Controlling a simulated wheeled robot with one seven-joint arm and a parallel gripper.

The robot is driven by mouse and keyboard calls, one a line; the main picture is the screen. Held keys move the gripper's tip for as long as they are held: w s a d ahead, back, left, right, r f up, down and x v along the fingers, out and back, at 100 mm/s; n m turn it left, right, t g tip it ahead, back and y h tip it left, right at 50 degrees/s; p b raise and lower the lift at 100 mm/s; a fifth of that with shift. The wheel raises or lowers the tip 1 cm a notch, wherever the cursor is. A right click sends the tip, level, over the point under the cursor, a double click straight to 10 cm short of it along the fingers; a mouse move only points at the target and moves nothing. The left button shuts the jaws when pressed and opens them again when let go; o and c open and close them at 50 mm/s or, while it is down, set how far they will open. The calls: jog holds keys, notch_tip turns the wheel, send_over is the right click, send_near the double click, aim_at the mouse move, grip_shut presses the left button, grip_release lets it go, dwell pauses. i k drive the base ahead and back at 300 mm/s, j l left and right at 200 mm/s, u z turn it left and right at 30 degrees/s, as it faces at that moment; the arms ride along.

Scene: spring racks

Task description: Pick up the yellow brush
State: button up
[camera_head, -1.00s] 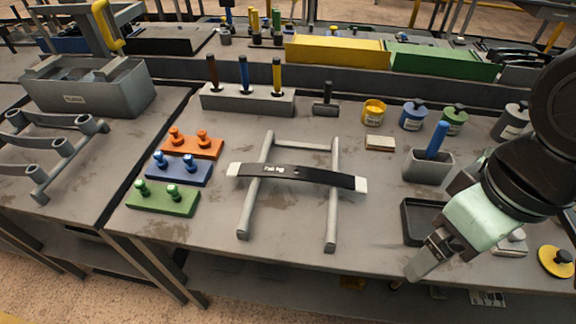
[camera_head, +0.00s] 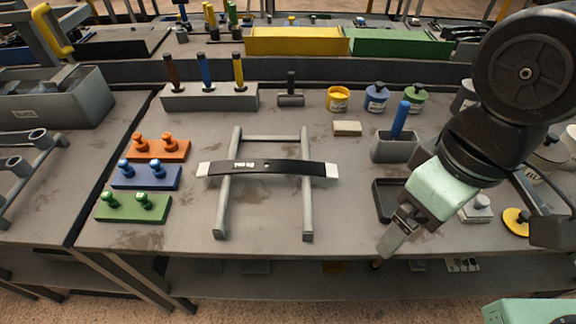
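A grey block (camera_head: 183,103) stands toward the back left of the table with three upright handles in it. The rightmost is yellow with a dark base (camera_head: 238,72), and it looks like the yellow brush; its lower end is hidden in the block. A blue handle (camera_head: 205,72) and a brown one (camera_head: 172,72) stand to its left. My gripper (camera_head: 390,244) hangs low over the front right of the table, pointing down and left. It is well apart from the yellow brush. It is seen from the side, so its finger gap cannot be made out.
A black curved bar on a grey frame (camera_head: 221,205) stands mid-table, between my gripper and the block. A grey cup (camera_head: 392,148) with a blue handle and a black tray (camera_head: 380,206) are near my arm. Orange, blue and green peg blocks (camera_head: 132,215) line the left.

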aim_at(236, 55)
jog(key=i+j+u, duration=0.25)
jog(key=j, duration=0.2)
jog(key=j+u, duration=0.25)
jog(key=j, duration=0.2)
jog(key=i+j+u, duration=0.25)
jog(key=j, duration=0.15)
jog(key=i+j+u, duration=0.25)
jog(key=j, duration=0.1)
